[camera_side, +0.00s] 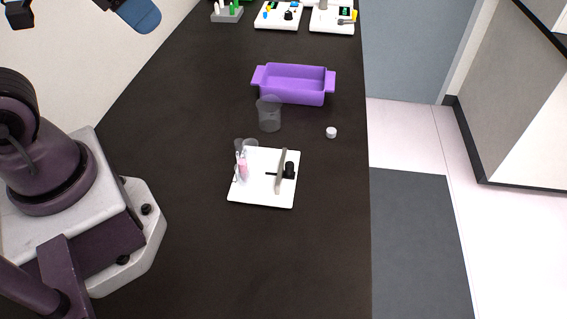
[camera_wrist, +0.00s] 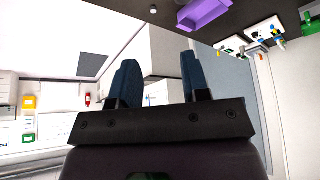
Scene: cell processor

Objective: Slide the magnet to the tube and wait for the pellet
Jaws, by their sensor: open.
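A white plate (camera_side: 260,197) lies on the dark bench in the side view. A clear tube with pink content (camera_side: 243,168) stands at its left. A grey upright slab, apparently the magnet (camera_side: 281,172), stands right of the tube with a gap between them. A black knob (camera_side: 290,170) is beside the slab, with a dark slot running left. My gripper (camera_wrist: 160,72) shows two blue fingers apart with nothing between them in the wrist view. In the side view only part of it shows at the top left, high and far from the plate.
A clear cup (camera_side: 269,114) and a small white cap (camera_side: 331,132) stand behind the plate. A purple tub (camera_side: 294,86) is farther back. White device boards (camera_side: 278,15) and a grey tube rack (camera_side: 227,15) are at the far end. The bench in front of the plate is clear.

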